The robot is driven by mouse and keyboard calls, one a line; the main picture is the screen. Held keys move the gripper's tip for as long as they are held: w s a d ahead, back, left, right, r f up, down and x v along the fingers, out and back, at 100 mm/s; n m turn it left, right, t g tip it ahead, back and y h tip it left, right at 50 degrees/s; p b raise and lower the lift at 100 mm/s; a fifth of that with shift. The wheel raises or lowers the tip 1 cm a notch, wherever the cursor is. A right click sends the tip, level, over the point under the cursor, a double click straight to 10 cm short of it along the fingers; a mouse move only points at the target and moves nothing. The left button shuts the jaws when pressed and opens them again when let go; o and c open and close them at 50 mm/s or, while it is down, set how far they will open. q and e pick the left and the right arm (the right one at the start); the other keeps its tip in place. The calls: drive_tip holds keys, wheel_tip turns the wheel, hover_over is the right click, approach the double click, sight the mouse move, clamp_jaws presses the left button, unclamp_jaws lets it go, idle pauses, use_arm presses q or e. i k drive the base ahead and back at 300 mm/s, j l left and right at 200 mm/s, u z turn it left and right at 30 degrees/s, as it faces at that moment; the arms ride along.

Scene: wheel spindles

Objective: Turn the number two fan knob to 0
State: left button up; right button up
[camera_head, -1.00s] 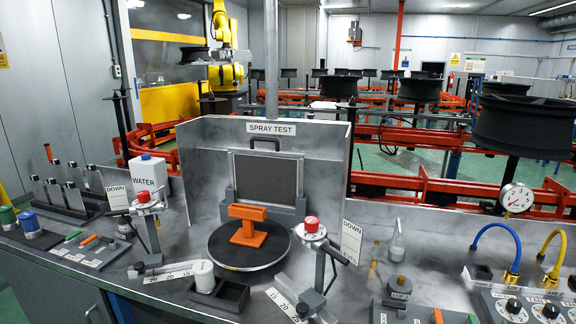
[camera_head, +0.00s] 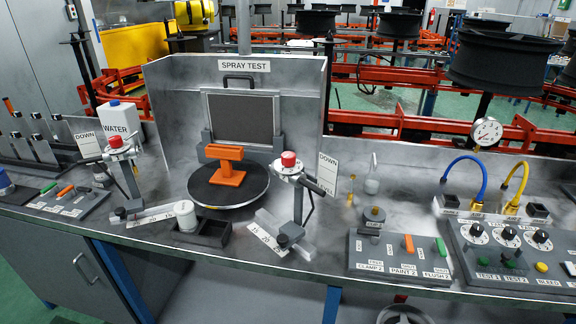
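Three black round knobs with white dials sit on the grey control panel (camera_head: 462,262) at the right: a left knob (camera_head: 477,228), a middle knob (camera_head: 508,233) and a right knob (camera_head: 541,236). Their labels and dial figures are too small to read surely, so I cannot tell which is the number two fan knob or where it points. Neither of my grippers is in view.
Blue (camera_head: 462,166) and yellow (camera_head: 516,180) hoses and a pressure gauge (camera_head: 486,132) stand behind the knobs. A switch panel (camera_head: 365,256) lies left of them. The orange fixture (camera_head: 226,168) stands on the round turntable (camera_head: 205,193) at the bench's middle.

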sight(541, 236)
drive_tip(key=z, duration=1.8)
